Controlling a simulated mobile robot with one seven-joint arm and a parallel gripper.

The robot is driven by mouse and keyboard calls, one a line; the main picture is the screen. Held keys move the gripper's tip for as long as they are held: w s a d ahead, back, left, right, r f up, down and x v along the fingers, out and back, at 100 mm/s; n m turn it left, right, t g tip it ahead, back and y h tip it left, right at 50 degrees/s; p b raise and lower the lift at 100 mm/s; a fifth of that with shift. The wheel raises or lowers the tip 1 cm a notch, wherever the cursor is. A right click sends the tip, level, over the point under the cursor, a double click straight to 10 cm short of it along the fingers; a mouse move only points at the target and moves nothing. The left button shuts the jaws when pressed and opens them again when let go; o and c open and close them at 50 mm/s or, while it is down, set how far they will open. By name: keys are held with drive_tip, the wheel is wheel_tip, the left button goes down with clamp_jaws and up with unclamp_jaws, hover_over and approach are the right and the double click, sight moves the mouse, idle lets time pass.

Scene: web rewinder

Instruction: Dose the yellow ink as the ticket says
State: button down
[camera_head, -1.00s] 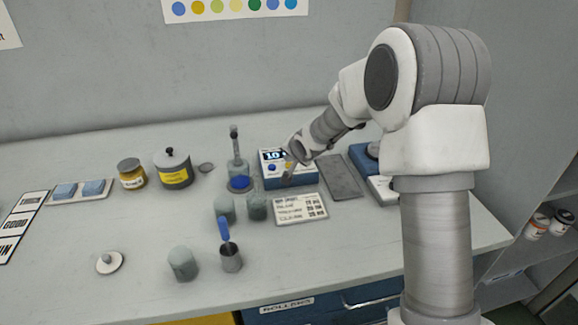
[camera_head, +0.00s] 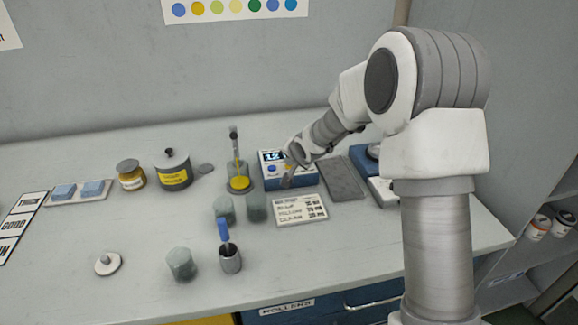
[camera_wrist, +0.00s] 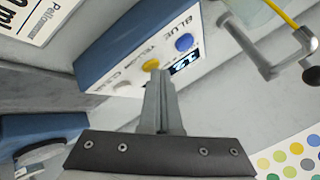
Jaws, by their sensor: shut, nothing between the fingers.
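A yellow stream (camera_head: 237,166) runs from the spout into a vessel (camera_head: 240,184) with yellow on top. The ticket (camera_head: 300,209) lies before the box; its small print is unclear.
A grey plate (camera_head: 341,178) lies right of the box. A yellow-labelled pot (camera_head: 173,170) and a yellow jar (camera_head: 131,175) stand left. Grey-green cups (camera_head: 181,264) and a metal cup (camera_head: 230,259) with a blue-handled tool stand in front. The left front bench is mostly clear.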

idle(0.3)
drive_tip(key=shift+r+p, duration=0.6)
drive_tip(key=shift+r, duration=0.15)
drive_tip(key=shift+r+p, duration=1.9)
drive_tip(key=shift+r, duration=0.6)
